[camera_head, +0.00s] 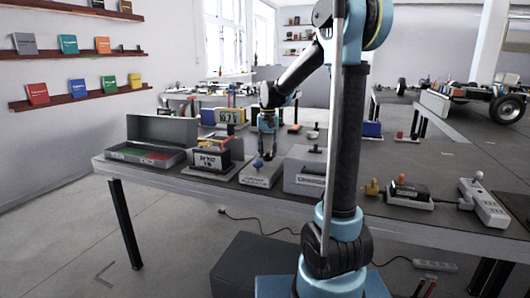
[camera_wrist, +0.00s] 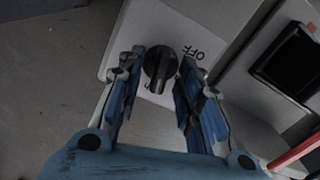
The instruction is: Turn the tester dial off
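The tester dial (camera_wrist: 160,64) is a round black knob with a raised bar, on a pale panel (camera_wrist: 122,48) in the wrist view. Its bar lies nearly up and down in the picture. The printed word OFF (camera_wrist: 191,50) is to its upper right; another mark below it is mostly hidden. My gripper (camera_wrist: 160,76) is open, with one blue finger on each side of the dial. I cannot tell whether the fingers touch it. In the head view, my gripper (camera_head: 267,157) points down over a small pale box (camera_head: 262,174) on the workbench, where the dial is hardly visible.
A boxy device with a display (camera_head: 209,160) stands left of the pale box, and a grey box (camera_head: 307,172) stands right. An open tray (camera_head: 128,154) is farther left. In the wrist view, a black screen (camera_wrist: 290,66) and a red rod (camera_wrist: 297,153) are at right.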

